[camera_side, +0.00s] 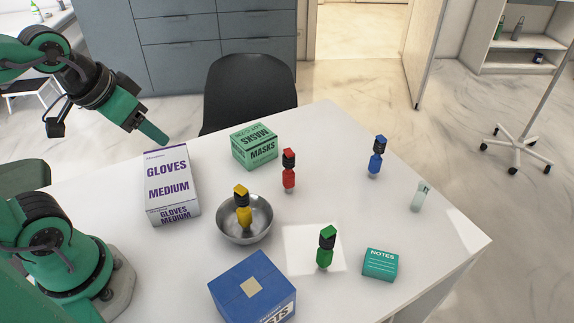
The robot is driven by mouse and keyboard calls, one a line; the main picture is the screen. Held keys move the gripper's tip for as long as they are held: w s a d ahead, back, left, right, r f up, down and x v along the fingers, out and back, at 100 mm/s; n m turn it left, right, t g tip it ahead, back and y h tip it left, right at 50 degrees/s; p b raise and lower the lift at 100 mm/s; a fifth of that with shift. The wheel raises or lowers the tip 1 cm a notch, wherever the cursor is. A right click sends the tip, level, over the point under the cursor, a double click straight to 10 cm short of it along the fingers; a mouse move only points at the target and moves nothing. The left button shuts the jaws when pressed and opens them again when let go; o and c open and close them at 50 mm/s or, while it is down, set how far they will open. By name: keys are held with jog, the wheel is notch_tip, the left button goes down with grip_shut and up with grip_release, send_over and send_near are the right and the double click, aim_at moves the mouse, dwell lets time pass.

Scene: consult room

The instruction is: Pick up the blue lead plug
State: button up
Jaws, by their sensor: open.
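The blue lead plug (376,160) stands upright near the table's right side, blue with a black band. My gripper (153,132) is in the upper left, raised at the end of my green arm, above the far left of the table. It is open, with nothing seen in it. It is far to the left of the blue plug, with the boxes and the red plug between them. Nothing hides the blue plug.
A gloves box (170,190), a masks box (255,150), a red plug (289,172), a metal bowl (262,228) with a yellow plug (243,212), a green plug (325,250), a blue box (235,290), a notes block (381,265) and a small vial (419,198) stand on the table (430,240).

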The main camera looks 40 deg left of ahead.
jog(key=w+d+r, duration=0.3)
jog(key=w+r, duration=0.3)
jog(key=w, duration=0.5)
jog(key=n+g+h, duration=0.1)
jog(key=n+g, duration=0.2)
jog(key=n, duration=0.1)
send_over(377, 147)
jog(key=s, duration=0.1)
jog(key=s+x, duration=0.1)
jog(key=x, duration=0.7)
jog(key=s+a+f+x, duration=0.1)
jog(key=s+x, duration=0.1)
jog(key=x, duration=0.5)
jog(key=shift+s+a+f, duration=0.35)
jog(key=shift+a, duration=0.05)
jog(key=shift+f, duration=0.15)
jog(key=shift+x, duration=1.2)
jog(key=shift+f, duration=0.1)
